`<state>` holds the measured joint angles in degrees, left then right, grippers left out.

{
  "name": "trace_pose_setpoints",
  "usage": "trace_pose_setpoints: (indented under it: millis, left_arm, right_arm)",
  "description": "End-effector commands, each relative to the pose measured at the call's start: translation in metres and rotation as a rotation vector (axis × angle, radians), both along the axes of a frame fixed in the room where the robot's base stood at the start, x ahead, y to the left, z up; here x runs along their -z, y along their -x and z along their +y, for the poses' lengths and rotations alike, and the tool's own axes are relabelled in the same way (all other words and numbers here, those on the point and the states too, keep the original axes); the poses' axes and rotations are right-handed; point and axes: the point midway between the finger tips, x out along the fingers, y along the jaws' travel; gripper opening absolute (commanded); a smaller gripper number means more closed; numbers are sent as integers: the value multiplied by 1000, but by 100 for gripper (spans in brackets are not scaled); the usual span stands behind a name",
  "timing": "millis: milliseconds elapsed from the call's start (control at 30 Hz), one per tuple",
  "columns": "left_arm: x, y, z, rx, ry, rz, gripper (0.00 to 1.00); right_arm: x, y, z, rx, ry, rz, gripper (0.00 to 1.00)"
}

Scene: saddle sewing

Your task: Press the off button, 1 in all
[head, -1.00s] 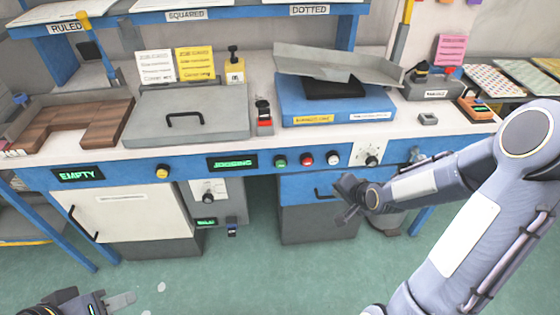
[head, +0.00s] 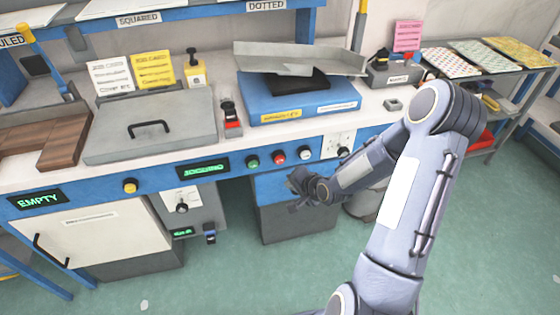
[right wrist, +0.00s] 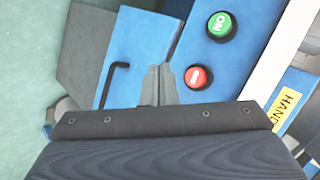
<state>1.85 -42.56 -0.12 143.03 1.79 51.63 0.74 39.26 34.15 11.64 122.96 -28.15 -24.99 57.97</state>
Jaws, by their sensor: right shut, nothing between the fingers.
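The red button (head: 278,158) sits on the blue front panel between a green button (head: 252,162) and a white button (head: 305,154). In the right wrist view the red button (right wrist: 198,77) has a pale mark too small to read, and the green button (right wrist: 220,26) reads ON. My right gripper (head: 294,186) is shut and empty, just below and right of the red button in the head view. In the right wrist view its fingertips (right wrist: 158,72) are beside the red button, to its left; I cannot tell the depth gap. My left gripper is not in view.
A dial (head: 343,152) is right of the buttons, and a lit green display (head: 203,170) is left. A yellow knob (head: 130,186) is farther left. Below, a drawer unit with a black handle (right wrist: 113,82) is close to my fingers. A blue machine (head: 300,103) stands above.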

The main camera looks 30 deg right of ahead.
Motion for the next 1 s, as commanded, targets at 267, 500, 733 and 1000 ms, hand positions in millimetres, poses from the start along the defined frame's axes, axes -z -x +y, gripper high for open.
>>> trace_pose_setpoints:
  millis: [267,500,733,1000]
  left_arm:
    - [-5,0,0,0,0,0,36]
    - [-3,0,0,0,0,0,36]
    - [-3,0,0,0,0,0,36]
    - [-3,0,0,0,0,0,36]
  right_arm:
    - [-1,-40,-9,-2,1,-1,0]
    - [0,-62,-15,-1,1,0,0]
    - [0,-68,-16,-1,0,0,0]
    - [0,-68,-16,-1,1,0,0]
